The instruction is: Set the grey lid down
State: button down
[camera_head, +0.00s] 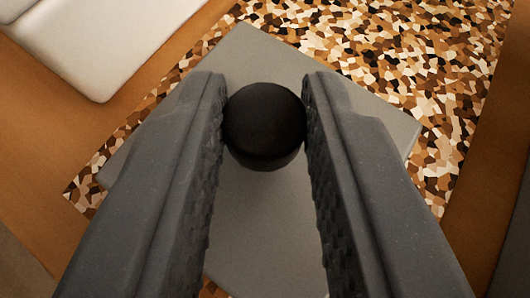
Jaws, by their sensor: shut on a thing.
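The grey lid (262,215) is a flat square plate with a round black knob (264,125) on it. My gripper (264,122) is shut on the knob, with one ridged finger on each side of it. The lid lies under the fingers, turned at an angle, over a mosaic-patterned surface in brown, cream and black. The fingers cover parts of the lid's left and right sides. I cannot tell whether the lid touches the surface below.
The mosaic-patterned surface (440,75) shows widely at the upper right. An orange-brown bench top (60,135) surrounds it. A white object with a rounded corner (95,45) lies at the upper left. A dark edge shows at the far right.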

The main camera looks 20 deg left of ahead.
jog(key=c, duration=1.2)
grip_release()
jog(key=shift+c, duration=0.2)
jog(key=shift+r, duration=0.1)
jog(key=shift+s+d+r, duration=0.15)
jog(key=shift+s+r, duration=0.05)
jog(key=shift+s, duration=0.15)
jog(key=p+v, duration=0.3)
jog(key=v, duration=0.8)
jog(key=shift+s, duration=0.1)
